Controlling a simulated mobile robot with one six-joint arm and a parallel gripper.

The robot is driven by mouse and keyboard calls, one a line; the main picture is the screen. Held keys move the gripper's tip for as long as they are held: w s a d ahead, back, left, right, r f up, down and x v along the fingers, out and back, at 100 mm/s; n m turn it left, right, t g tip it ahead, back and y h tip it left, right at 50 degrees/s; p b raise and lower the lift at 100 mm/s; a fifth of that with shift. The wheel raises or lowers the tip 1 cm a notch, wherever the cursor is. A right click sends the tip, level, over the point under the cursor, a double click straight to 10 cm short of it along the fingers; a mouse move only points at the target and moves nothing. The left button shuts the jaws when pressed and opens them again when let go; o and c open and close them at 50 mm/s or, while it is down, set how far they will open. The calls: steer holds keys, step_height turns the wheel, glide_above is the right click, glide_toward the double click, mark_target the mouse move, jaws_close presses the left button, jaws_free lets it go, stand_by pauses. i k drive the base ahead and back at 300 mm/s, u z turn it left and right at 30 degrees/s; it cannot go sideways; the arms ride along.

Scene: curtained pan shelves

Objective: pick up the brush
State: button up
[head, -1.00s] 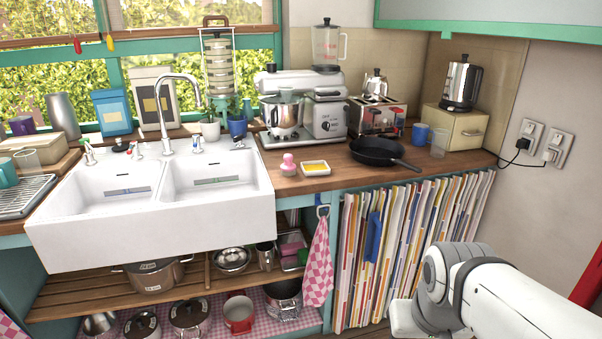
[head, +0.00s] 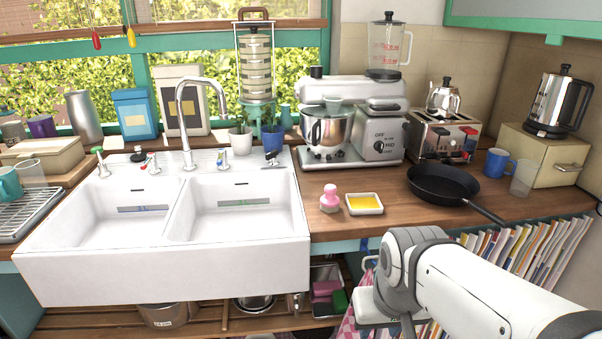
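A small pink knob-shaped thing (head: 330,198), which looks like the brush, stands upright on the wooden counter just right of the sink. It is close beside a small white dish with a yellow sponge (head: 364,203). My arm reaches in from the lower right, in front of the counter. The part of my gripper that shows (head: 375,308) is below the counter's front edge, below and to the right of the pink brush and apart from it. Its fingers are hidden or cut off by the lower edge of the view, so its opening does not show.
A white double sink (head: 160,275) fills the left front. A black frying pan (head: 443,185) lies right of the dish, its handle toward the front edge. A mixer (head: 345,125) and a toaster (head: 443,135) stand behind. The counter in front of the brush is clear.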

mark_target(330, 202)
steer(key=i, duration=1.05)
steer(key=z, duration=0.4)
